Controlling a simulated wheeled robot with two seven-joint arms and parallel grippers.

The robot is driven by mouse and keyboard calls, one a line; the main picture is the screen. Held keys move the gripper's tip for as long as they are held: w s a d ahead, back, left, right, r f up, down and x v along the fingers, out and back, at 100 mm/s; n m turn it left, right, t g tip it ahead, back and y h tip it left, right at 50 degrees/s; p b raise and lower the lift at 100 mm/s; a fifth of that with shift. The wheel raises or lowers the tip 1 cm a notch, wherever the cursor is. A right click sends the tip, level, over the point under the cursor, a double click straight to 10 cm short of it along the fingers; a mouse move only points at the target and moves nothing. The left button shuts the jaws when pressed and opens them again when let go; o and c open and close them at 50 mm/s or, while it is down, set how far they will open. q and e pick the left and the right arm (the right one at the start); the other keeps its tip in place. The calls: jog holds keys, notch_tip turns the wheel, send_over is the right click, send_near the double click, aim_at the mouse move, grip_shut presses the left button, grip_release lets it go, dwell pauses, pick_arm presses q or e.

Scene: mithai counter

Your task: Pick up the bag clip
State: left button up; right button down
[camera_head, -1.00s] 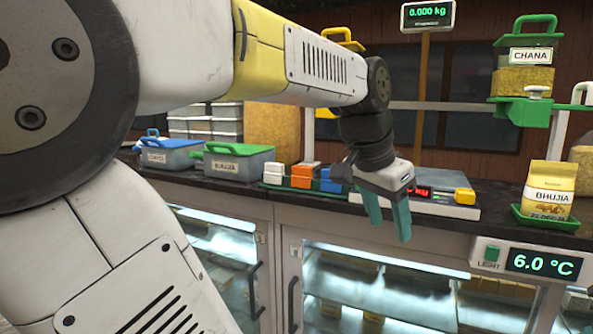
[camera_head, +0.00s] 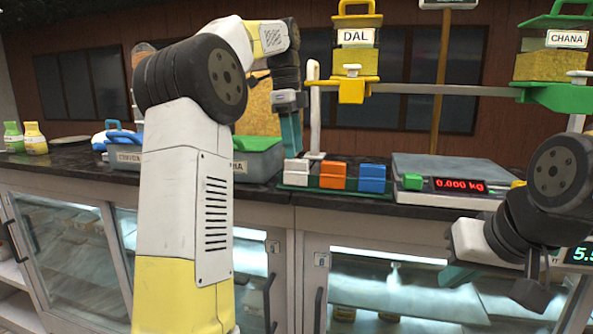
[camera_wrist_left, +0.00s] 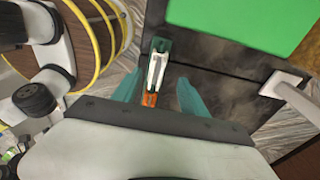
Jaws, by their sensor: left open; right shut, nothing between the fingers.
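White clip-like pieces (camera_head: 296,172) lie at the left end of a green tray (camera_head: 312,186) on the dark counter, beside orange ones (camera_head: 333,176) and blue ones (camera_head: 372,178). My left gripper (camera_head: 292,154) points down just above and behind the white pieces. In the left wrist view its open fingers (camera_wrist_left: 157,90) straddle a white piece (camera_wrist_left: 156,72), with an orange piece (camera_wrist_left: 150,99) nearer the palm. The fingers hold nothing. My right gripper (camera_head: 458,277) is shut and empty, low at the right in front of the counter. Its fingertips are partly hidden.
A grey box with a green lid (camera_head: 260,144) stands close to the left of the tray; the lid (camera_wrist_left: 240,15) also shows in the left wrist view. A white post (camera_head: 315,115) rises behind the tray. A scale (camera_head: 450,172) reading 0.000 kg stands to the right.

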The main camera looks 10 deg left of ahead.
aim_at(295, 160)
pick_arm(q)
jog(key=shift+s+d+f, duration=0.1)
jog(key=shift+d+f, duration=0.05)
jog(key=shift+f, duration=0.9)
jog(key=shift+s+d+f, duration=0.1)
jog(key=shift+d+f, duration=0.05)
jog(key=shift+f, duration=0.9)
jog(key=shift+s+d+f, duration=0.1)
jog(key=shift+d+f, duration=0.05)
jog(key=shift+f, duration=0.9)
grip_shut()
